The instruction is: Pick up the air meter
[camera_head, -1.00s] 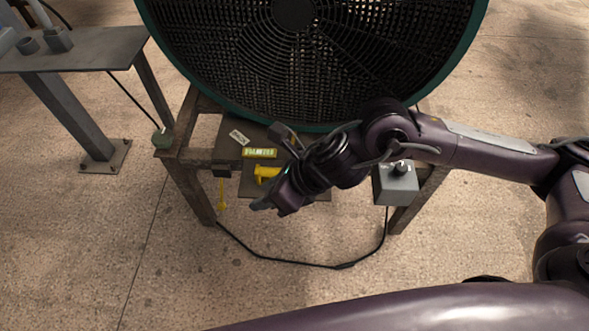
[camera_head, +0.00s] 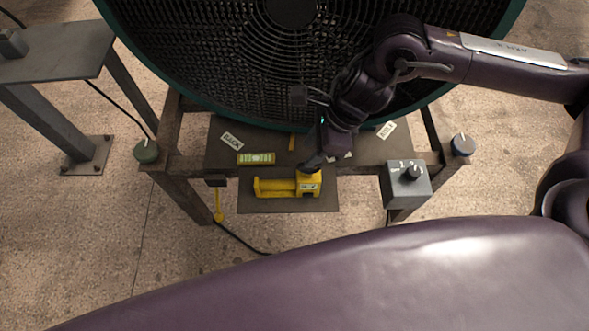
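A yellow device with a dark top, which looks like the air meter (camera_head: 275,188), lies on a dark shelf plate (camera_head: 255,206) at the front of the fan stand. My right gripper (camera_head: 312,166) points down at the right end of the device, from behind it. A dark fingertip overlaps or touches its top there; I cannot tell if it grips. The gap between the fingers is not clear. My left gripper is not in view.
A large fan (camera_head: 290,70) with a green rim stands behind. A grey control box (camera_head: 406,186) with a knob is on the right. A green-lit display (camera_head: 256,158) and paper labels sit behind the device. A small yellow piece (camera_head: 218,206) hangs at left.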

